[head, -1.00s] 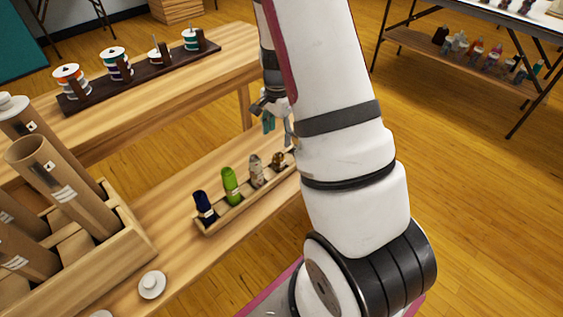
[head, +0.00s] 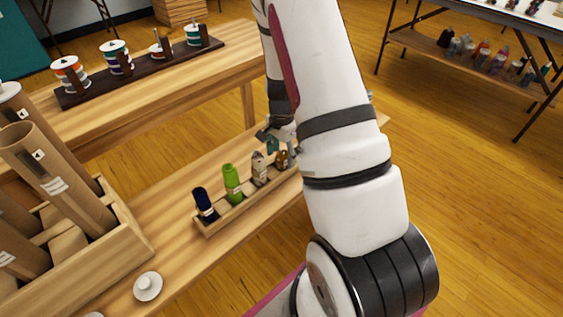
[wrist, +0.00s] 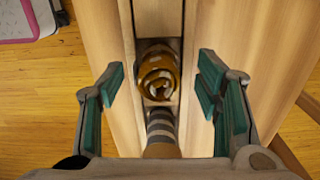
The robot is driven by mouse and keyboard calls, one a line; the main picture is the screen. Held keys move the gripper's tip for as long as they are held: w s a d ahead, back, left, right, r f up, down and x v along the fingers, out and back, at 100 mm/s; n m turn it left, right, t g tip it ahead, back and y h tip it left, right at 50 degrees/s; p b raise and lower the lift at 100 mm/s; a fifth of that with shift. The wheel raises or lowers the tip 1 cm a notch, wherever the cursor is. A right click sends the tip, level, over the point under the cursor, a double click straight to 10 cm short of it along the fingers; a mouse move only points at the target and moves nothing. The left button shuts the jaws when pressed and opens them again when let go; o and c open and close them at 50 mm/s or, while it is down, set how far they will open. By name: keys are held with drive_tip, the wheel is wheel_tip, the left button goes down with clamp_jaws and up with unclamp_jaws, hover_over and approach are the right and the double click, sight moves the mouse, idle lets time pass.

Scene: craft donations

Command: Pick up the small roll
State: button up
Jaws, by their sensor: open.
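My gripper (wrist: 160,82) is open, with one green-padded finger on each side of the roll and clear gaps between. It holds nothing. In the head view my gripper (head: 282,138) is just above that end of the tray, partly hidden by my arm.
A grey striped roll (head: 259,170), a green roll (head: 232,183) and a dark blue roll (head: 204,203) stand in the same tray. A wooden box of cardboard tubes (head: 125,232) is at left. Ribbon spools on a dark rack (head: 140,75) stand on the table behind.

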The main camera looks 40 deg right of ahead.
drive_tip(key=c, duration=1)
drive_tip(key=shift+r, duration=0.1)
